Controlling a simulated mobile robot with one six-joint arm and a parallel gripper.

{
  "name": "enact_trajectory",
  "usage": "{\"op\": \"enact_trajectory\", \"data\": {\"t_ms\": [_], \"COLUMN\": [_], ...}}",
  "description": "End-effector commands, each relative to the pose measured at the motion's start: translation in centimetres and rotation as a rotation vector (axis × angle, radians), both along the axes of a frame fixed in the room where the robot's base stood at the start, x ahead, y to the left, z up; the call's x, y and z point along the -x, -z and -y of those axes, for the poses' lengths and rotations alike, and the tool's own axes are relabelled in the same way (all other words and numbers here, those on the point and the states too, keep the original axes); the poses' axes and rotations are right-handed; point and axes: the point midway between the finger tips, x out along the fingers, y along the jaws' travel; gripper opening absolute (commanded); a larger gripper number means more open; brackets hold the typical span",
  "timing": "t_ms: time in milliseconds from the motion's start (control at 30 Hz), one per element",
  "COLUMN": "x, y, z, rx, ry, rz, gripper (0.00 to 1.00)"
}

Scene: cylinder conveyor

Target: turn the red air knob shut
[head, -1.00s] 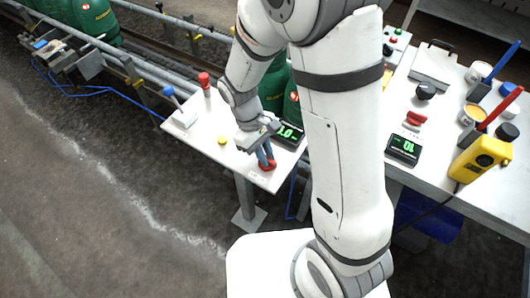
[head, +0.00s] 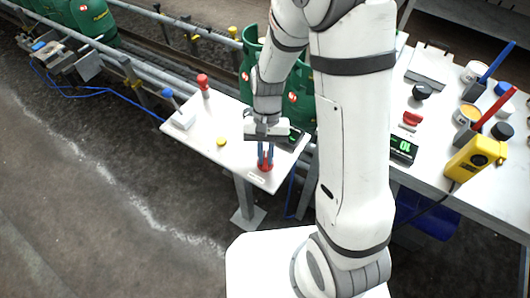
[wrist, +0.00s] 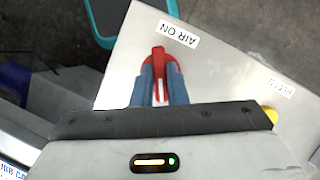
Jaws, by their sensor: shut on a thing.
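The red air knob (head: 265,169) sits near the front corner of the white panel table (head: 226,158). In the wrist view the knob (wrist: 159,52) is a round red base with a raised bar, beside a white label reading "AIR ON" (wrist: 177,33). My gripper (head: 265,160) points down over the knob. Its two blue-grey fingers are shut on the knob's bar, one on each side, as the wrist view (wrist: 160,78) shows. The fingers hide part of the knob's base.
On the same table stand a yellow button (head: 221,142), a red-topped post (head: 203,83) and a blue-tipped lever (head: 168,93). Green cylinders (head: 253,62) stand behind on the conveyor. A second table (head: 433,130) with tools is at the right. Grey floor lies open at left.

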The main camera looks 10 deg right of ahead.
Motion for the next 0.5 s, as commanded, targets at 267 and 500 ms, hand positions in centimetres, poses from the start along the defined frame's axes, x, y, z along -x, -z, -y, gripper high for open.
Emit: {"op": "enact_trajectory", "data": {"t_ms": [267, 500], "x": [-0.02, 0.04], "y": [-0.08, -0.05], "z": [0.21, 0.27], "rx": [-0.001, -0.001], "ry": [0.245, 0.404], "rz": [0.002, 0.002], "gripper": [0.0, 0.0]}}
